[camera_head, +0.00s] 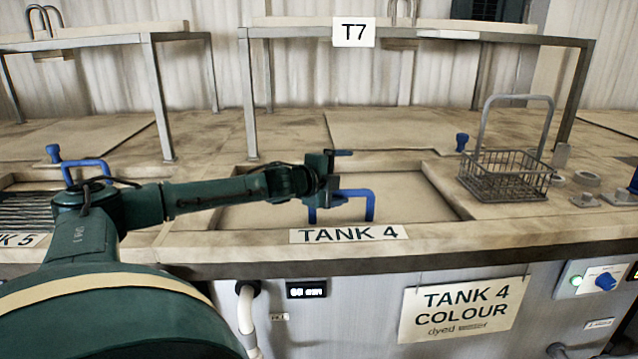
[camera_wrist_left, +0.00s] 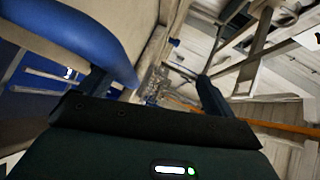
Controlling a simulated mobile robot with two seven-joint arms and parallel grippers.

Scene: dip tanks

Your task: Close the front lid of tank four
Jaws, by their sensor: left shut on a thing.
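The front lid (camera_head: 410,200) of tank four is a pale panel that lies within the tank's rimmed opening, behind the "TANK 4" label (camera_head: 349,234). It looks near flat; I cannot tell whether it is fully seated. A blue U-shaped handle (camera_head: 371,207) stands up near its front edge. In the left wrist view the blue handle (camera_wrist_left: 85,35) curves large at the upper left, close to one finger. My right gripper is not in view.
A wire basket (camera_head: 505,177) with a tall handle stands on the deck right of the opening. A metal stand (camera_head: 250,95) with a T7 sign (camera_head: 353,32) stands behind. Small blue knob (camera_head: 462,142) is at back right. Tank five's blue handle (camera_head: 85,165) is left, near my arm.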

